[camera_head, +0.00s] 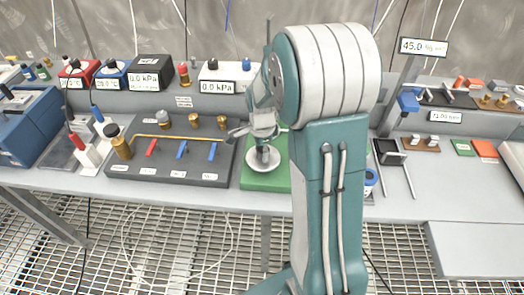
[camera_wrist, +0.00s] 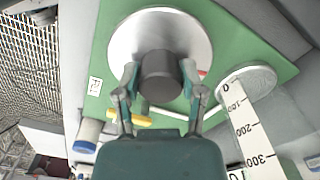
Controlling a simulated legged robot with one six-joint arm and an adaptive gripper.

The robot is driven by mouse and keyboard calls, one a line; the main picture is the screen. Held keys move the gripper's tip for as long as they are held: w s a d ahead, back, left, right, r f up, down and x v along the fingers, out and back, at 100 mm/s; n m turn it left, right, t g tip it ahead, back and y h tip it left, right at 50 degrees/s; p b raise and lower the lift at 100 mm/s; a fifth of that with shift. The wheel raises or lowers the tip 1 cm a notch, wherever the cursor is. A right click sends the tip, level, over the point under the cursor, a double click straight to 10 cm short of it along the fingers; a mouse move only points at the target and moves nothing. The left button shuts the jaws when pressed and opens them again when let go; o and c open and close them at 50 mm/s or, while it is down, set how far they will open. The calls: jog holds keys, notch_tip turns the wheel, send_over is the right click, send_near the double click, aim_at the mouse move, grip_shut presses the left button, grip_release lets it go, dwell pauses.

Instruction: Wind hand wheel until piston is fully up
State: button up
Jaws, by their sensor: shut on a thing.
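The hand wheel (camera_wrist: 150,20) is a pale round disc over a green base plate (camera_head: 262,181); it also shows in the head view (camera_head: 263,160). A dark grey cylindrical knob (camera_wrist: 161,82) stands on the disc, off its middle in the wrist view. My gripper (camera_wrist: 159,72) is shut on this knob, one finger on each side; in the head view my gripper (camera_head: 263,146) is above the disc. Beside the wheel, a pale round cap (camera_wrist: 248,76) adjoins a white scale strip (camera_wrist: 246,131) marked 0 to 300. I cannot tell the piston's height.
A dark valve panel (camera_head: 175,152) with red and blue levers stands left of the green plate. A two-pronged metal tool (camera_head: 396,168) lies to the right. Pressure displays and a 45.0 readout (camera_head: 423,46) line the back.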

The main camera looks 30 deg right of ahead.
aim_at(261, 148)
jog(key=shift+w+r+m, duration=0.15)
jog(key=shift+w+m, duration=0.1)
jog(key=shift+m, duration=1.35)
jog(key=o, duration=1.1)
jog(key=shift+o, duration=0.2)
notch_tip(261, 148, up, 12)
